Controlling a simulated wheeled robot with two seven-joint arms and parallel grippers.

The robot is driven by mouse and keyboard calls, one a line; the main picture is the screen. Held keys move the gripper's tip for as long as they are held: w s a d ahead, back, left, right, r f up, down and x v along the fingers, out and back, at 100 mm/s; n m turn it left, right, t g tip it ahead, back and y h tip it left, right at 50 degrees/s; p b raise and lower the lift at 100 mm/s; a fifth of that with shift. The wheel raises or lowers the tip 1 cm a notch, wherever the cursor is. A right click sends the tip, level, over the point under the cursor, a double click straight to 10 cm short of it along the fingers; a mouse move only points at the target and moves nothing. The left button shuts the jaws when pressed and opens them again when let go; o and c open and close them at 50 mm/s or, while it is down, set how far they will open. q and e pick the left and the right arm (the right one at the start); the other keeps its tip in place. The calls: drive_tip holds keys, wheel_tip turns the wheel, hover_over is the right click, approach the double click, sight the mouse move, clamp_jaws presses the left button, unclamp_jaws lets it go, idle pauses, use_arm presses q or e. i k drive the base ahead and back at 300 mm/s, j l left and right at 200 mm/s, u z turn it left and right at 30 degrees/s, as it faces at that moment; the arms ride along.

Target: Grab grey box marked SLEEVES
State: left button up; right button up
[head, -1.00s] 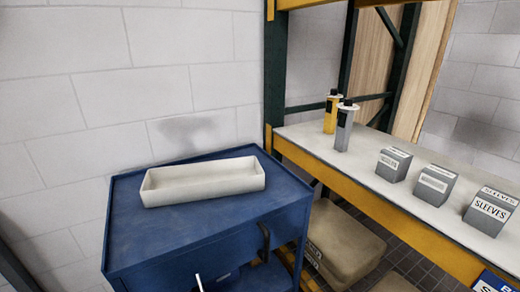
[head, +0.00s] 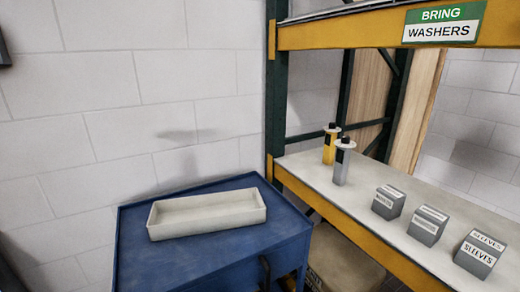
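The grey box marked SLEEVES (head: 478,255) stands on the shelf (head: 320,172) at the lower right of the head view. It has white labels with black lettering on its top and front. Two similar grey boxes stand to its left, a middle one (head: 427,225) and a farther one (head: 388,202); their labels are too small to read surely. Neither of my grippers shows in the head view.
A yellow bottle (head: 330,145) and a grey bottle (head: 341,165) stand at the shelf's far left end. A white open tray (head: 207,232) sits on the blue cabinet (head: 140,268). A sign reading BRING WASHERS (head: 444,23) hangs on the upper beam.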

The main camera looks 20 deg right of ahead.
sight(479, 252)
drive_tip(key=z, duration=1.75)
